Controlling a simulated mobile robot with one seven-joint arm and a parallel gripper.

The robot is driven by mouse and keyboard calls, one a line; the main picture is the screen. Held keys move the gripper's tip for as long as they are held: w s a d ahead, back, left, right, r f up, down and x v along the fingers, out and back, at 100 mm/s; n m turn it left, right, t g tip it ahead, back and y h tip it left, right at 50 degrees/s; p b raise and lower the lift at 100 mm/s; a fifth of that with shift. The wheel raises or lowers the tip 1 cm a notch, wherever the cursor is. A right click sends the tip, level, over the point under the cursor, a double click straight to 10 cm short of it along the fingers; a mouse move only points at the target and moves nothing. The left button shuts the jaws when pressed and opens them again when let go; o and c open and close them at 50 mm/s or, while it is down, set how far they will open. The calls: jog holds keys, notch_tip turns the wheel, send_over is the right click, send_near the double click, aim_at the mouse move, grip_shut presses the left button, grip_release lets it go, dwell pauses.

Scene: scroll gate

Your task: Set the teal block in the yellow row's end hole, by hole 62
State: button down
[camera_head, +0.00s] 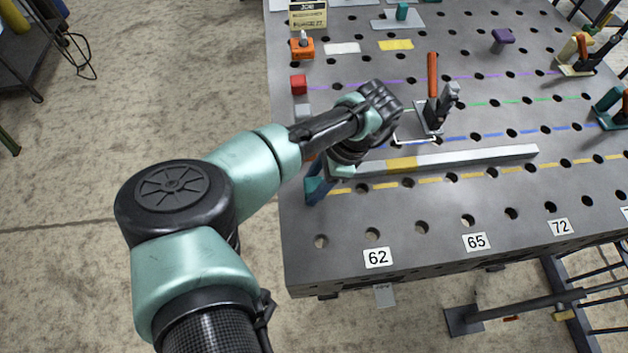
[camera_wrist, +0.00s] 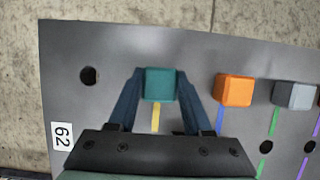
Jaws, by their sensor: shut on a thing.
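The teal block (camera_wrist: 160,84) sits between the two blue fingers of my gripper (camera_wrist: 161,88) in the wrist view. My gripper is shut on it, over the end of the yellow row's line (camera_wrist: 156,118). The block hides the yellow row's end hole, and I cannot tell whether it is seated or just above the plate. In the head view my gripper (camera_head: 318,188) is low at the table's left edge, and the arm hides most of the block. The label 62 (camera_head: 378,257) is at the near edge; it also shows in the wrist view (camera_wrist: 62,136).
An orange block (camera_wrist: 234,90) and a grey block (camera_wrist: 294,95) stand at the neighbouring row ends. A red block (camera_head: 299,84) is farther back. A long metal bar (camera_head: 470,158) lies right of my gripper, with an orange-handled clamp (camera_head: 433,100) behind it. An open hole (camera_head: 321,241) is nearer.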

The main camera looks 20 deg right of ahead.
jog(key=shift+f, duration=0.2)
jog(key=shift+c, duration=1.2)
grip_release()
jog(key=v, duration=1.3)
jog(key=shift+b, duration=0.4)
jog(key=shift+s, duration=0.1)
